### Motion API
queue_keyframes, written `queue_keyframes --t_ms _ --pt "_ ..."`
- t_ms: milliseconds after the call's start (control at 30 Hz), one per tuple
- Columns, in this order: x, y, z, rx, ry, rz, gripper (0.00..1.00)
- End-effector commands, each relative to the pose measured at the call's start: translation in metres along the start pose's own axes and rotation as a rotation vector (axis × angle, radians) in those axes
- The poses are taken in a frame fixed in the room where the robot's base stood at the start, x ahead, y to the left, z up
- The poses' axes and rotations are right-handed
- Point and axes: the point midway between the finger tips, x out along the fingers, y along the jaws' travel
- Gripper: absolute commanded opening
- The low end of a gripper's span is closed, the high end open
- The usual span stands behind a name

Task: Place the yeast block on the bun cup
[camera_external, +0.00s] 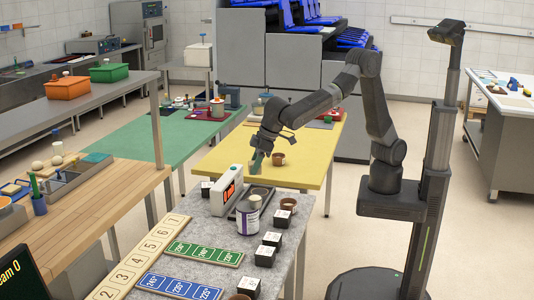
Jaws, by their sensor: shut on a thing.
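My gripper (266,150) is low over the near part of the yellow table, shut on a small grey-green piece (256,162), which I take for the yeast block. The piece is small and partly covered by the fingers, so its exact outline is unclear. A brown bun cup (278,159) stands upright on the yellow table just right of the gripper, apart from the held piece.
A green table (135,142) is left of the yellow table (225,162). Free yellow surface lies around the cup.

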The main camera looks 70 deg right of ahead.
Motion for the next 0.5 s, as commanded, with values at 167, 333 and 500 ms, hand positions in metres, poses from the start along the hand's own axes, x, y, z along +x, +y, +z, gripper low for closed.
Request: queue_keyframes --t_ms 167,333,500 --pt "0.031 0.000 0.014 -0.002 -0.005 0.003 0.17" --pt "0.048 0.000 0.021 0.000 -0.003 0.001 0.17" --pt "0.070 0.001 0.029 -0.002 -0.004 0.003 0.17"
